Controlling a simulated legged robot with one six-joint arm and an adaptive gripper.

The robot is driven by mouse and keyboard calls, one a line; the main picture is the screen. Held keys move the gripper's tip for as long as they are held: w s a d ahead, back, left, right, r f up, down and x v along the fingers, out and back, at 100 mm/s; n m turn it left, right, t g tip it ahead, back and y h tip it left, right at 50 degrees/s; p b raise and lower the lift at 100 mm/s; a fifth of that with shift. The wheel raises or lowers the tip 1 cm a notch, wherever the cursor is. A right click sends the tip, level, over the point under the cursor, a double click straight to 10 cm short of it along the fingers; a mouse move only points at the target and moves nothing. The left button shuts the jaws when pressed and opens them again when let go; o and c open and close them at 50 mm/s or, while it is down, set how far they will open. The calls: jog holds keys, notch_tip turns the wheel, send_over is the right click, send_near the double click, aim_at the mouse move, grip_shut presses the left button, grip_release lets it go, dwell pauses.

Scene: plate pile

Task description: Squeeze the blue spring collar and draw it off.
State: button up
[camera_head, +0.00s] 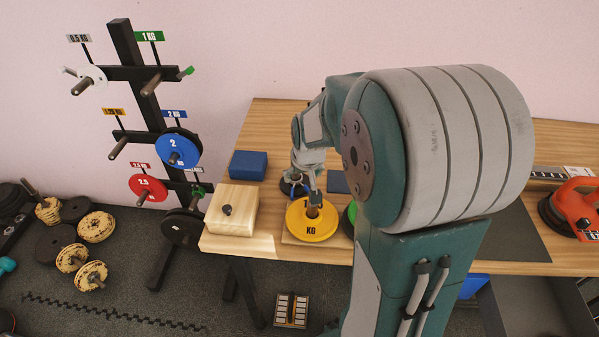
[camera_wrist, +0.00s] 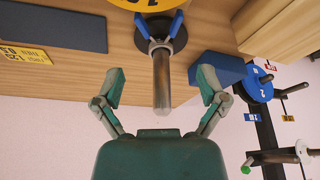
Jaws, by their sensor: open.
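The blue spring collar (camera_wrist: 160,27) is in the wrist view, at the base of a grey metal rod (camera_wrist: 162,80). Its two blue handles spread to either side, and a black disc (camera_wrist: 153,47) lies behind it. My gripper (camera_wrist: 160,82) is open, with one finger on each side of the rod and apart from it. The fingertips are short of the collar. In the head view my gripper (camera_head: 306,185) is low over the table by the yellow plate (camera_head: 312,228); the collar is not clear there.
A blue block (camera_head: 248,165) and a wooden box (camera_head: 230,210) with a dark knob stand left of the yellow plate on the table (camera_head: 270,115). A rack (camera_head: 130,50) with coloured plates stands to the left. An orange tool (camera_head: 578,208) lies at the right.

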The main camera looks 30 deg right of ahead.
aim_at(299, 194)
jog(key=shift+x, duration=3.85)
grip_shut()
jog(key=shift+s, duration=0.1)
